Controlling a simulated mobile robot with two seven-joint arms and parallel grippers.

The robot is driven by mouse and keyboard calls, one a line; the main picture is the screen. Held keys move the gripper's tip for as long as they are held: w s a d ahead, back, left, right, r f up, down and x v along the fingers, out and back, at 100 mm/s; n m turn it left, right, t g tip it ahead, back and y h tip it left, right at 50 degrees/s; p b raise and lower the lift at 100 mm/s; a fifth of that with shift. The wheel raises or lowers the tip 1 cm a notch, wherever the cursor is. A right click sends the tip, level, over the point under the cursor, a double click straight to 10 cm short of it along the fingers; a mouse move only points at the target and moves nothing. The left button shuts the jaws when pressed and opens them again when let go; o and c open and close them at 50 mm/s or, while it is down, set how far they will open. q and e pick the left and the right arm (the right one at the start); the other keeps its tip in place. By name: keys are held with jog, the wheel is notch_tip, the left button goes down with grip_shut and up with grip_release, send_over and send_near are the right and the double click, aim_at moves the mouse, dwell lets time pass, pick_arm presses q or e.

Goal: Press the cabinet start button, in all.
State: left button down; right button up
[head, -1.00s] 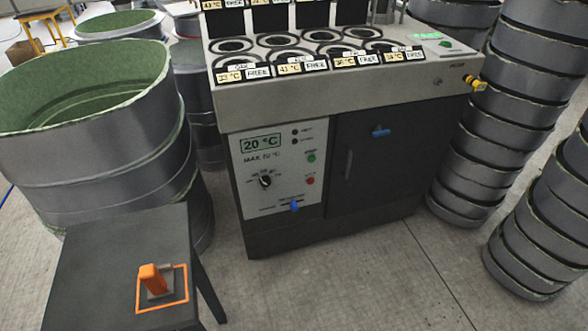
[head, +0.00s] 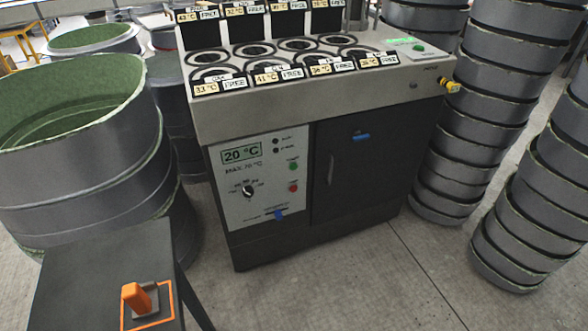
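The cabinet (head: 375,180) stands in the middle of the head view, with a light control panel (head: 262,185) on its left front. The panel has a display (head: 241,152) reading 20 °C and a dark rotary knob (head: 248,191). A green button (head: 293,166) sits at the panel's right side, with a red button (head: 293,187) below it. Their labels are too small to read surely. A blue piece (head: 278,214) is low on the panel and another blue piece (head: 361,136) is on the dark door. Neither of my grippers is in view.
A dark small table (head: 95,270) at the lower left carries an orange-handled item (head: 137,299) inside an orange outline. Large grey moulds (head: 85,170) stand at left, and stacked ones (head: 470,130) at right. The floor (head: 350,280) before the cabinet is clear.

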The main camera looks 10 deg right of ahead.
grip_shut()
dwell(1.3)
